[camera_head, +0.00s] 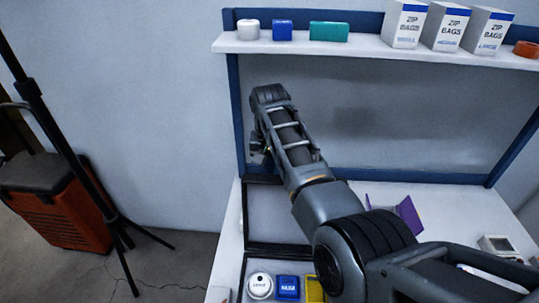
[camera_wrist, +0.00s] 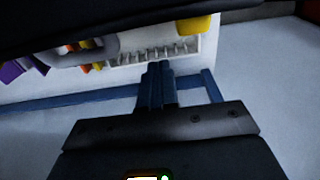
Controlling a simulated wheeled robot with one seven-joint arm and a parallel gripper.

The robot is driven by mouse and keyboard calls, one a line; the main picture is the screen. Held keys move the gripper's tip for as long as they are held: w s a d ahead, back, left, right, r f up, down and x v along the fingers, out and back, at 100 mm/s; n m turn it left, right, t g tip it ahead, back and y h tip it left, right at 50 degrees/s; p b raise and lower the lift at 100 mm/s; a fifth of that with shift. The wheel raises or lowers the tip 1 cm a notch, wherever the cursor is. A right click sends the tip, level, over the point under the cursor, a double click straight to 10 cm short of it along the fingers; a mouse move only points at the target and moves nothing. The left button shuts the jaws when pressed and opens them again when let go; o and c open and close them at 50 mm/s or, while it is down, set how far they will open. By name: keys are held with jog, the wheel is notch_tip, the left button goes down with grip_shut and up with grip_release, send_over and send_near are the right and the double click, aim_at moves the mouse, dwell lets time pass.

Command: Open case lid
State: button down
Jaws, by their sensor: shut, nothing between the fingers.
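The black-rimmed case stands on the white table at the bottom of the head view. Its lid (camera_head: 278,213) shows as a grey panel in a black frame, tipped back behind the body, so the case looks open. Inside the body show a white round piece (camera_head: 260,286), a blue piece (camera_head: 288,288) and a yellow piece (camera_head: 315,290), which is partly hidden by my arm. My gripper (camera_wrist: 157,72) is shut and empty in the wrist view. In the head view my wrist is above and behind the lid, near the back panel, and the fingertips are mostly hidden.
A shelf (camera_head: 365,46) above holds small items and several zip-bag boxes (camera_head: 447,27). A purple folder-like thing (camera_head: 408,214) lies right of the case. A black tripod (camera_head: 75,165) and an orange-and-black bin (camera_head: 50,205) stand on the floor at left.

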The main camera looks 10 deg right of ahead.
jog(key=shift+s+a+r+p, duration=0.2)
jog(key=shift+s+p, duration=0.05)
jog(key=shift+s, duration=0.35)
jog(key=shift+s+a+r+p, duration=0.2)
jog(key=shift+s+r+p, duration=0.1)
jog(key=shift+s, duration=0.35)
jog(key=shift+s+a+r+p, duration=0.15)
jog(key=shift+s+a+p, duration=0.1)
jog(key=shift+s, duration=0.35)
